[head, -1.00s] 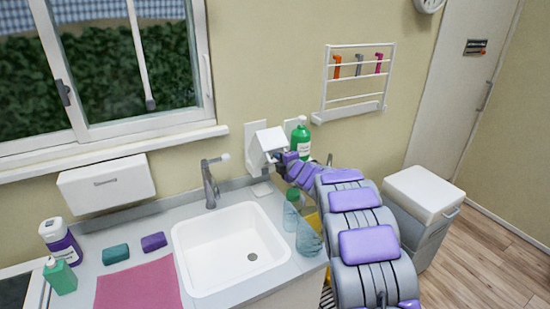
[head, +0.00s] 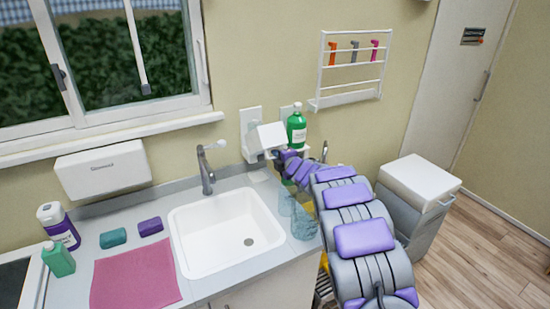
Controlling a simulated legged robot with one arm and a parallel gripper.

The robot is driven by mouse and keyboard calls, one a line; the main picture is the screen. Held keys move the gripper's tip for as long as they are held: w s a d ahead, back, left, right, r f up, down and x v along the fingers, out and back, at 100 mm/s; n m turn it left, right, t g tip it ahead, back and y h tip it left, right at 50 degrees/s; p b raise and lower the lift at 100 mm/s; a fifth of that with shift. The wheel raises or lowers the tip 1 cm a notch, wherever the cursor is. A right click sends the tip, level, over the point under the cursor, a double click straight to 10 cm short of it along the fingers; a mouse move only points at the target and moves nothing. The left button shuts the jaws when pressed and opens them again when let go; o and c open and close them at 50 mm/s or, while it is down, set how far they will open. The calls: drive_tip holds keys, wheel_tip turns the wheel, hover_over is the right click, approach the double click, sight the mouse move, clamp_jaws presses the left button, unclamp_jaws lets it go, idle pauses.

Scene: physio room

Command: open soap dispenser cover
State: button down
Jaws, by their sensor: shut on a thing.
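The white soap dispenser has a back plate (head: 249,118) fixed to the wall, right of the tap. Its boxy white cover (head: 271,135) stands out from the plate at a tilt, and part of the plate shows bare beside it. My gripper (head: 280,153) is at the lower right edge of the cover and is shut on it. The fingertips are small and partly hidden by the cover and my purple and grey arm.
A green bottle (head: 297,125) stands close to the right of the cover. The white sink (head: 226,231) and tap (head: 206,170) are to the left. Clear bluish containers (head: 303,220) stand near my arm. A lidded bin (head: 417,190) is at the right.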

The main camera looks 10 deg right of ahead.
drive_tip(key=c, duration=1.6)
unclamp_jaws()
drive_tip(key=shift+d, duration=0.4)
drive_tip(key=shift+o, duration=1.4)
drive_tip(key=shift+w+d, duration=0.1)
drive_tip(key=shift+d, duration=0.2)
drive_tip(key=shift+a, duration=0.15)
drive_tip(key=shift+s+a, duration=0.25)
drive_tip(key=shift+a, duration=0.1)
drive_tip(key=d+p+v, duration=0.1)
drive_tip(key=p+v, duration=0.1)
drive_tip(key=v, duration=1.5)
